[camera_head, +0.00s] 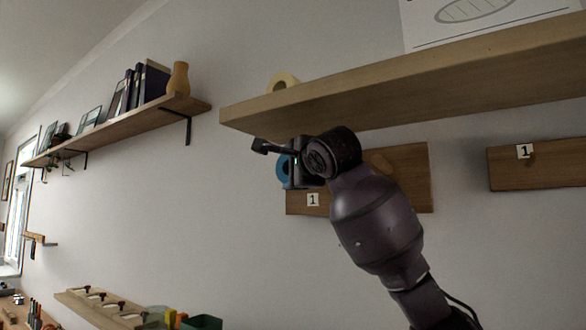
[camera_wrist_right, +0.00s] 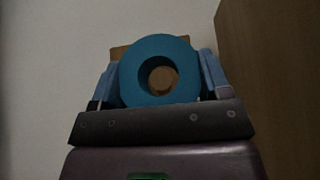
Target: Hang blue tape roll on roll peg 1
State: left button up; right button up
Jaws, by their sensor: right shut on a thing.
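The blue tape roll (camera_head: 282,172) shows in the head view as a blue edge beside my right gripper (camera_head: 291,165), under the long shelf. In the right wrist view the blue tape roll (camera_wrist_right: 131,75) faces the camera, its round hole open. The fingers of my right gripper (camera_wrist_right: 160,76) are shut on it, one on each side. A wooden board (camera_head: 405,165) with a label "1" (camera_head: 312,199) is on the wall just behind; my arm covers part of it. My left gripper is not in view.
A thick wooden shelf (camera_head: 420,82) passes just above my right gripper, with a pale yellow roll (camera_head: 282,80) on it. A second wooden board (camera_head: 555,168), also labelled "1", is at the right. Another shelf (camera_head: 130,127) holds books and a vase. Bare wall lies left of the gripper.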

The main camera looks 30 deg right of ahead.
jog(key=shift+w+d+f+p, duration=0.1)
jog(key=shift+w+d+p, duration=0.15)
jog(key=shift+d, duration=0.5)
jog(key=shift+w+d+p, duration=0.1)
jog(key=shift+w+d, duration=0.25)
jog(key=shift+d, duration=0.4)
dwell(1.3)
jog(key=shift+w+d+f, duration=0.25)
jog(key=shift+d+f, duration=0.05)
jog(key=shift+d, duration=0.2)
dwell(0.8)
dwell(1.0)
jog(key=o, duration=1.1)
jog(key=shift+s, duration=0.15)
jog(key=s+a+b, duration=0.1)
jog(key=s+a, duration=0.1)
jog(key=s, duration=0.8)
jog(key=shift+s, duration=0.2)
